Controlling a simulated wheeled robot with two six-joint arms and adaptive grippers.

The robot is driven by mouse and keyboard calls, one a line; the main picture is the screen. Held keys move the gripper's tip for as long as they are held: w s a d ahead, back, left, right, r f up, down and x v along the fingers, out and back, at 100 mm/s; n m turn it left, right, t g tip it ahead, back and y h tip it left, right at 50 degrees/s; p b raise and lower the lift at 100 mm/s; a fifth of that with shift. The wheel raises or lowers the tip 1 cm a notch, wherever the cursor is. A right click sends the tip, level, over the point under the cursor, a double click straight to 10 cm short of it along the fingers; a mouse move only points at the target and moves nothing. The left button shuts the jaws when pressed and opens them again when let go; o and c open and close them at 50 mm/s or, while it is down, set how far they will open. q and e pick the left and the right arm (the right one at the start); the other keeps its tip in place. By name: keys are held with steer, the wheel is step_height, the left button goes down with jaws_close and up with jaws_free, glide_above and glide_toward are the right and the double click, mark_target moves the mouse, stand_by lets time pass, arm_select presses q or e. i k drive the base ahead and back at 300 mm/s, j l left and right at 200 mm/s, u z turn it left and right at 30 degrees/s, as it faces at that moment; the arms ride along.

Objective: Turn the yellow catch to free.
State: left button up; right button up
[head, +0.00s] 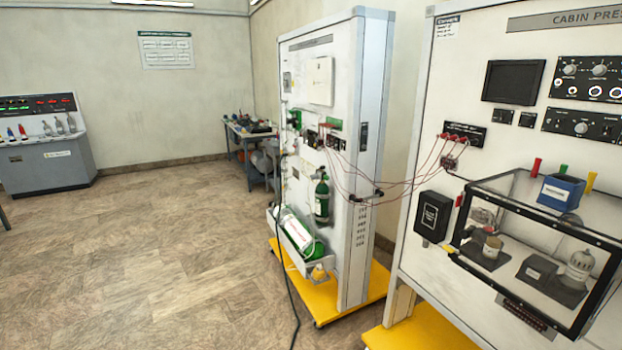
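Neither of my grippers shows in the head view. A small yellow piece (451,250) sits at the left front edge of the clear-walled box on the right panel. A yellow fitting (319,273) sits low on the oxygen trainer panel (340,70), by the tray with a white and green cylinder (298,230). I cannot tell which of these, if either, is the yellow catch, nor its setting. A green cylinder (322,200) hangs upright on the oxygen panel.
The cabin pressure panel (470,80) stands at the right, with a clear-walled box (545,262) on its front. Red leads link both panels. A black cable (287,300) lies on the floor. A console (45,160) stands far left; open floor (150,260) lies between.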

mark_target(449, 248)
steer(key=z, duration=1.5)
